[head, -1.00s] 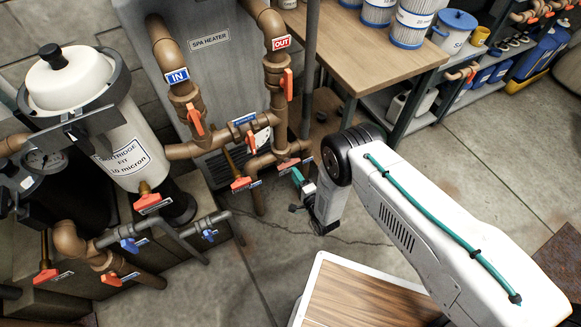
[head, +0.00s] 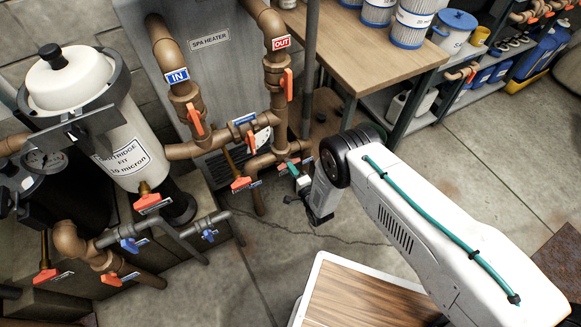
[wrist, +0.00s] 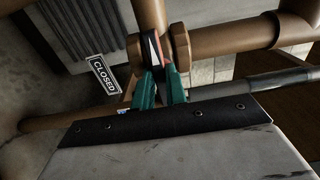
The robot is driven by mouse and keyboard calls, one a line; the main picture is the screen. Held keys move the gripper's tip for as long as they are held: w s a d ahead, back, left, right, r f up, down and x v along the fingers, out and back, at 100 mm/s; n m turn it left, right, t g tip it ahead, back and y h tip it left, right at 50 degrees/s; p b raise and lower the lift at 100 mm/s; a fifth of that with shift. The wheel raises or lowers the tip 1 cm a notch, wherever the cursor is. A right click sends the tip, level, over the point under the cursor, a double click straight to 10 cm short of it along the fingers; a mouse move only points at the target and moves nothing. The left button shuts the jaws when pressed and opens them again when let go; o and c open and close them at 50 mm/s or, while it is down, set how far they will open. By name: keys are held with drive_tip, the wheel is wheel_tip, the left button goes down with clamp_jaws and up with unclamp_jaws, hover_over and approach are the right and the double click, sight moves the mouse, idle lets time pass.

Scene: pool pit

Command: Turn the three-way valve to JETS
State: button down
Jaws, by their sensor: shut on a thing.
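My gripper (head: 291,166) is at the lower pipe of the spa heater, with green fingers. In the wrist view my gripper (wrist: 159,75) is shut on a narrow red-orange valve handle (wrist: 155,48), in front of a copper pipe fitting. The fingers hide part of this handle. In the head view only a little of the orange handle (head: 281,172) shows beside the fingers. A CLOSED label (wrist: 103,75) stands left of the fingers in the wrist view. No JETS label is readable, and I cannot tell which valve is the three-way one.
Other orange handles sit close by, one on the OUT pipe (head: 287,85) and one lower left (head: 241,183). The spa heater (head: 210,70) is behind the pipes. A wooden bench (head: 385,45) stands right. The concrete floor (head: 480,160) is open there.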

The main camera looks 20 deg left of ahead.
drive_tip(key=n, duration=2.8)
drive_tip(key=shift+n, duration=0.4)
drive_tip(key=shift+a+m, duration=0.1)
drive_tip(key=shift+m, duration=0.4)
drive_tip(key=c, duration=1.3)
unclamp_jaws()
drive_tip(key=shift+s, duration=0.1)
